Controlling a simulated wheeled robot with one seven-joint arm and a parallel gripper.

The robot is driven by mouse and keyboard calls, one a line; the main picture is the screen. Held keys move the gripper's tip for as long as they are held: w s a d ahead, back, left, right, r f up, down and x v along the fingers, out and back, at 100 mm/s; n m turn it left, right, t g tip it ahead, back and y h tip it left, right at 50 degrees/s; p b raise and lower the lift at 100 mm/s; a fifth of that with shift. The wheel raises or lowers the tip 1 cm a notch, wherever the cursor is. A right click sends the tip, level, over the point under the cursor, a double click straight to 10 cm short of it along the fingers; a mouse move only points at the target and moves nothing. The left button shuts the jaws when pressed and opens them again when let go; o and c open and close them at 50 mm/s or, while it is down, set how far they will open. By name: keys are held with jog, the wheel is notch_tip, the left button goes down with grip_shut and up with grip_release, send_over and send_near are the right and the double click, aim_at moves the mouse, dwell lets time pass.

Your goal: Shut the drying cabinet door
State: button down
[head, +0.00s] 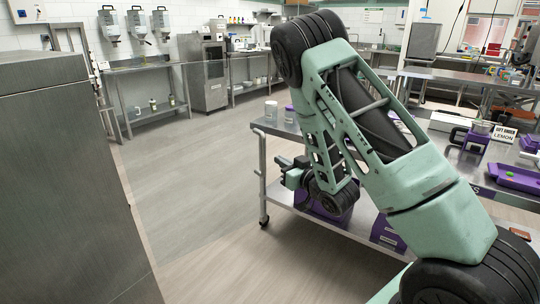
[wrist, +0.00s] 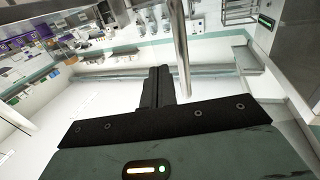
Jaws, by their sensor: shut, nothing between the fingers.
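A steel cabinet with a dark-windowed front (head: 214,62) stands at the back wall; its front looks closed. A large plain steel panel or cabinet side (head: 65,190) fills the near left. I cannot tell which of these is the drying cabinet. My gripper (head: 283,168) is low over the floor, left of the steel cart, partly hidden by my arm. The wrist view shows its dark fingers (wrist: 161,82) together and empty. A bare steel bar (wrist: 181,45) runs just beside them; whether it touches is unclear. A steel panel with a green-lit display (wrist: 266,22) is at upper right.
A steel cart (head: 262,148) with purple bins stands behind my arm. A worktable with purple trays (head: 516,178) is at right. Steel benches and wall dispensers (head: 137,25) line the back. The floor (head: 195,170) between the left panel and the cart is clear.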

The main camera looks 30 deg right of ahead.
jog(key=w+p, duration=0.1)
jog(key=w, duration=0.5)
jog(key=shift+w+a, duration=0.15)
jog(key=shift+a, duration=0.05)
jog(key=shift+w, duration=0.1)
